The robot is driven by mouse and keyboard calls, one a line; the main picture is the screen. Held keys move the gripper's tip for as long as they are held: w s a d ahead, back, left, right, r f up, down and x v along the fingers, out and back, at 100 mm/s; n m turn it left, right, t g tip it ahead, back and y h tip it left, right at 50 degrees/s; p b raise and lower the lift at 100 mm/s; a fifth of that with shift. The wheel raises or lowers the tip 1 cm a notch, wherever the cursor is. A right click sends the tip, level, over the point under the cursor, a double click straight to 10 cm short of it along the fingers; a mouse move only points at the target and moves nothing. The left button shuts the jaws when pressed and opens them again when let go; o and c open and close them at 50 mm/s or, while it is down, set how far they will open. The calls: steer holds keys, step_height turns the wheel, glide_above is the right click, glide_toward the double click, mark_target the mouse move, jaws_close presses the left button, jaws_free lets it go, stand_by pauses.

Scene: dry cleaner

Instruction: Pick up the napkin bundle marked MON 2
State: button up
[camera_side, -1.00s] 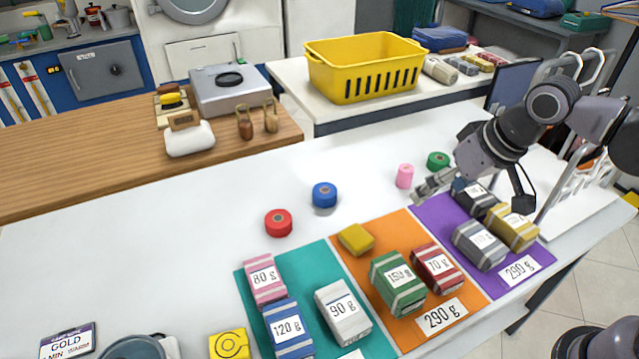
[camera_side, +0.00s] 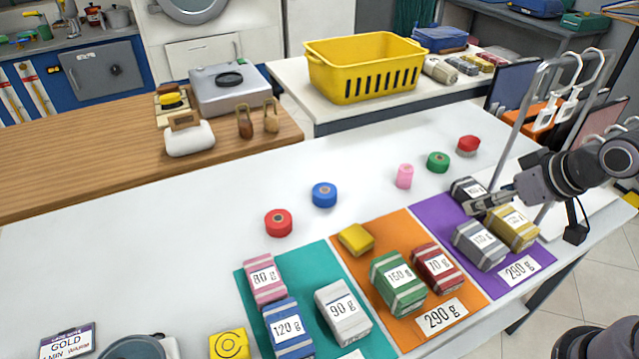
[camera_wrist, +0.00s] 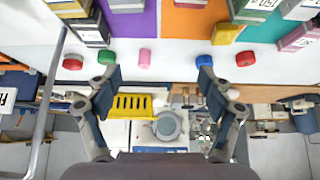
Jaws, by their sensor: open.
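No bundle with a readable MON 2 mark shows. Wrapped bundles with gram labels lie on coloured mats: pink (camera_side: 265,279), blue (camera_side: 288,328), white (camera_side: 342,311), green (camera_side: 398,282), dark red (camera_side: 437,268), grey (camera_side: 480,245), yellow (camera_side: 512,228) and black (camera_side: 467,190). The labels on the grey, yellow and black ones are too small to read surely. My gripper (camera_side: 490,203) is over the purple mat's right side, by the black and yellow bundles; contact cannot be told. In the wrist view my gripper (camera_wrist: 158,72) has its fingers wide apart with nothing between them.
Teal (camera_side: 315,258), orange (camera_side: 385,228) and purple (camera_side: 432,210) mats lie on the white table (camera_side: 130,260). Several tape rolls, including a blue one (camera_side: 324,195), stand behind them. A yellow basket (camera_side: 366,68) and rolled bundles sit on a back table. A metal rack (camera_side: 515,120) stands right.

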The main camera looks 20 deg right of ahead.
steer(key=shift+o, duration=0.5)
steer(key=g, duration=0.7)
glide_above(287, 328)
steer(key=shift+m, duration=0.3)
step_height(287, 328, down, 6)
steer(key=shift+w+r, duration=0.1)
steer(key=shift+w, duration=0.05)
steer(key=shift+f, duration=5.15)
